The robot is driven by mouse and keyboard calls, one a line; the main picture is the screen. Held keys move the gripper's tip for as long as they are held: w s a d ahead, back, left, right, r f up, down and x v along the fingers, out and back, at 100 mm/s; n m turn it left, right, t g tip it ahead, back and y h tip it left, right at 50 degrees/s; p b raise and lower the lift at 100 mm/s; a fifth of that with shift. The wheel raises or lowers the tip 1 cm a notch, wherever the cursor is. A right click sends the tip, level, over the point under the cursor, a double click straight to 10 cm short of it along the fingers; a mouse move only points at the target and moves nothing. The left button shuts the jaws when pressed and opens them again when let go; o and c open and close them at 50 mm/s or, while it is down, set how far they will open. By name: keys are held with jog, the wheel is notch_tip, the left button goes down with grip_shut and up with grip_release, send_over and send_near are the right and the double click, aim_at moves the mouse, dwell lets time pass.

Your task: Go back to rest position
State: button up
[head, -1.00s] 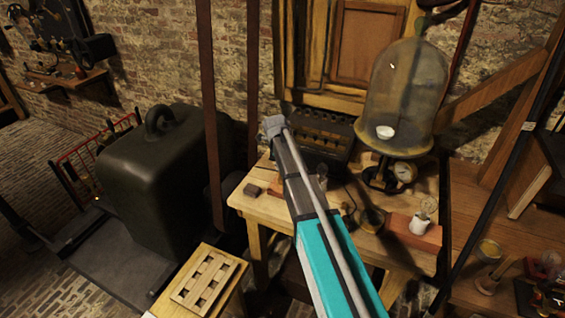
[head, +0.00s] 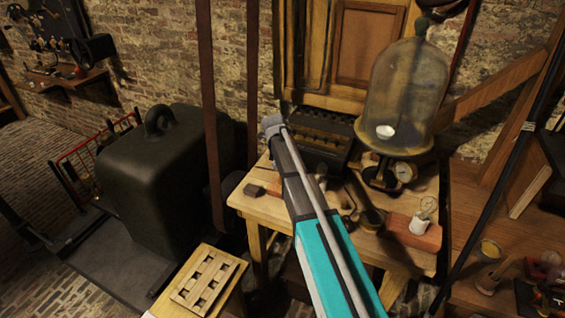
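My arm reaches up from the lower right of the head view, over a wooden table (head: 248,203). The fingers of my gripper are not visible; they are hidden behind the end of the arm, so I cannot see whether it is open or shut or holds anything. Behind the arm's end, a dark case with rows of openings (head: 326,137) stands at the table's back. A small dark block (head: 254,190) lies at the table's left side.
A glass bell jar (head: 408,90) with a gauge stands at the table's right back. A bulb in a white holder sits on a reddish block (head: 413,232). A wooden slotted tray (head: 209,281) is at lower left, below a large dark weight (head: 165,170). Shelves are at right.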

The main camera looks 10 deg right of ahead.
jog(key=shift+s+r+p, duration=0.1)
jog(key=shift+r+p, duration=0.3)
jog(key=shift+r, duration=0.05)
jog(key=r+n+p, duration=0.1)
jog(key=r+p, duration=0.1)
jog(key=s+r+n+p, duration=0.1)
jog(key=r+p, duration=0.1)
jog(key=shift+a+n, duration=0.3)
jog(key=s+f+n+g+y+b, duration=0.1)
jog(key=s+f+n+b, duration=0.1)
jog(key=s+n, duration=1.1)
jog(key=s+f+n+y+b, duration=0.1)
jog(key=s+f+n+b, duration=0.1)
jog(key=s+n, duration=1)
jog(key=shift+s+a+f+n+g+b, duration=0.45)
jog(key=shift+s+f, duration=0.3)
jog(key=shift+s, duration=0.85)
jog(key=shift+d, duration=0.1)
